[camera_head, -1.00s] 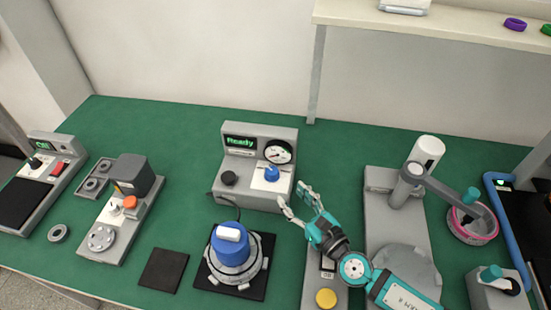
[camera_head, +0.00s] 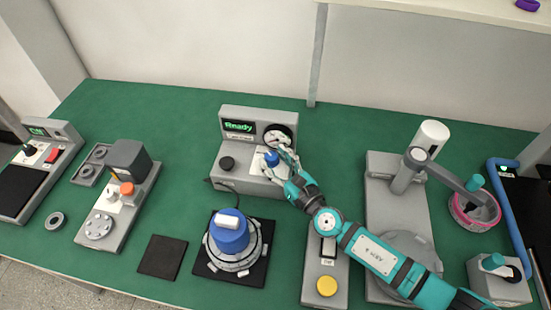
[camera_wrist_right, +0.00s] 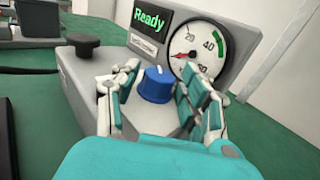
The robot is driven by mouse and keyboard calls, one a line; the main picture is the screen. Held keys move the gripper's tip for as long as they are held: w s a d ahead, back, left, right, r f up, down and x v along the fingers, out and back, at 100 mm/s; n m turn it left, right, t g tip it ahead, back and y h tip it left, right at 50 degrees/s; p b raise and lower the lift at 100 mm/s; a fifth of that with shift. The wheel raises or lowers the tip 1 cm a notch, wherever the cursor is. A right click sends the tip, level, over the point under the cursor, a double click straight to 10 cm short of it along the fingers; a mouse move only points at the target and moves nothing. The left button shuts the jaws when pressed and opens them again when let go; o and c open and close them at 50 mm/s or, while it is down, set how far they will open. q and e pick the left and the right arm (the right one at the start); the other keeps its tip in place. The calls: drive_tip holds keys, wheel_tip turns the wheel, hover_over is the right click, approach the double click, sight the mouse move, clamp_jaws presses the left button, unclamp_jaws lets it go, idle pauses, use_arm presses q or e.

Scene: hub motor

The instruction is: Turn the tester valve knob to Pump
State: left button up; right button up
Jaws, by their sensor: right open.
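The grey tester (camera_head: 235,180) stands at the back middle of the green table, with a lit "Ready" screen (camera_head: 239,126) and a round gauge (camera_head: 278,136). Its blue valve knob (camera_head: 271,158) sits on a white plate; in the right wrist view the blue knob (camera_wrist_right: 156,85) shows a white pointer mark on top. My right gripper (camera_head: 277,160) is at the knob, its fingers open on either side of it; in the right wrist view the fingers (camera_wrist_right: 158,105) flank the knob with gaps visible. The gauge needle points to the low left side. The plate's labels are hidden or unreadable. My left gripper is out of view.
A black knob (camera_head: 227,163) is on the tester's left. A blue-topped hub motor (camera_head: 229,234) stands on a dark mat in front. A station with a yellow button (camera_head: 326,286) lies under my right arm, and a press (camera_head: 398,190) stands to the right.

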drive_tip(key=shift+c, duration=0.3)
drive_tip(key=c, duration=0.8)
drive_tip(key=shift+a+r+m+t+h+p, duration=0.2)
drive_tip(key=shift+m+t+h+p, duration=0.5)
drive_tip(key=shift+h+p, duration=0.4)
drive_tip(key=shift+s+a+f+m+t+h+p, duration=0.15)
drive_tip(key=shift+m+t+h+p, duration=0.15)
drive_tip(key=shift+m+h+p, duration=0.35)
drive_tip(key=m+h, duration=0.1)
drive_tip(key=h, duration=0.1)
drive_tip(key=shift+a+m+t+h, duration=0.1)
drive_tip(key=shift+m+t+h, duration=0.2)
drive_tip(key=shift+m+h, duration=0.05)
drive_tip(key=shift+a+f+m+h+b, duration=0.15)
drive_tip(key=shift+m+h+b, duration=0.4)
drive_tip(key=shift+m+h, duration=1)
drive_tip(key=shift+h, duration=0.65)
drive_tip(key=o, duration=0.9)
drive_tip(key=shift+c, duration=0.2)
